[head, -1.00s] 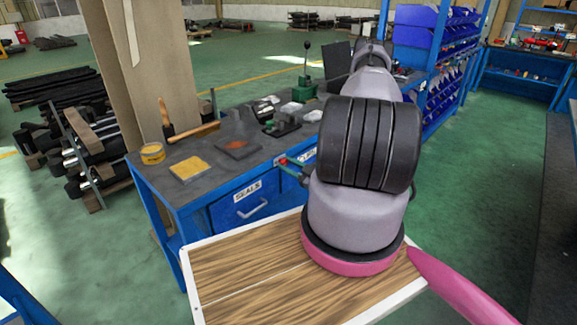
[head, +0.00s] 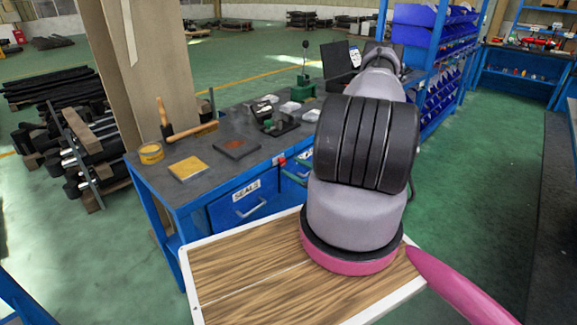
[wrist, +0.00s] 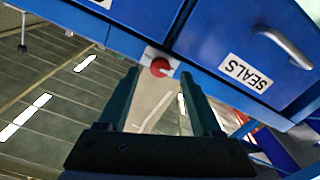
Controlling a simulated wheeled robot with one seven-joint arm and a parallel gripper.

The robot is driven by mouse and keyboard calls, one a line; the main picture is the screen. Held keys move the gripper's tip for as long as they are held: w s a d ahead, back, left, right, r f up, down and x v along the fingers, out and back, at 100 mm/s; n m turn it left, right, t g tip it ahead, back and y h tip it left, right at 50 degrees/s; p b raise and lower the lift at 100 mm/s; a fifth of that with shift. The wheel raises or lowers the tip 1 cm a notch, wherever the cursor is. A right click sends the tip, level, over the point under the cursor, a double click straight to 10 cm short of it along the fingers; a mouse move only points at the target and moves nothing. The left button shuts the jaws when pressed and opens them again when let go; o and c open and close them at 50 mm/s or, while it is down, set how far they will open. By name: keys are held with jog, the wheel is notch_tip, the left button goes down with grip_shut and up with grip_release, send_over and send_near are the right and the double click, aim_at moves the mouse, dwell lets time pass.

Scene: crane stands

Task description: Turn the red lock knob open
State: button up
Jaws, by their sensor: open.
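The red lock knob (wrist: 160,67) is a small round knob on a pale plate, set in the blue bench front beside the drawer labelled SEALS (wrist: 250,72). In the head view the knob (head: 281,160) shows as a small red spot just left of my arm. My gripper (wrist: 160,75) is open in the wrist view, with one dark finger on each side of the knob in the picture. No contact with the knob can be seen. I cannot tell how far the fingertips are from it.
The blue workbench (head: 170,193) carries a yellow tin (head: 150,153), a yellow pad (head: 188,168), a mallet (head: 190,131) and a green lever press (head: 303,88). A drawer handle (wrist: 287,48) sticks out near the knob. Blue bin shelving (head: 440,45) stands behind my arm.

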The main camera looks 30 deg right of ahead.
jog(key=v, duration=0.7)
jog(key=shift+s, duration=0.25)
jog(key=shift+d, duration=0.1)
jog(key=w+a+r+n+g+y, duration=0.2)
jog(key=a+r+n+g+y, duration=0.3)
jog(key=r+n, duration=0.55)
jog(key=w+a+r+n+g+y, duration=0.1)
jog(key=a+r+n+g+y, duration=0.35)
jog(key=r+n, duration=0.6)
jog(key=s+a+r+m+h, duration=0.2)
jog(key=s+r+m+h, duration=0.2)
jog(key=r+m, duration=0.4)
jog(key=s+a+r+m+h, duration=0.3)
jog(key=r+m+h, duration=0.2)
jog(key=r+m, duration=0.4)
jog(key=s+a+r+m+h, duration=0.3)
jog(key=r+m, duration=0.5)
jog(key=m, duration=0.8)
jog(key=shift+s+r+h, duration=0.35)
jog(key=shift+s+h, duration=0.5)
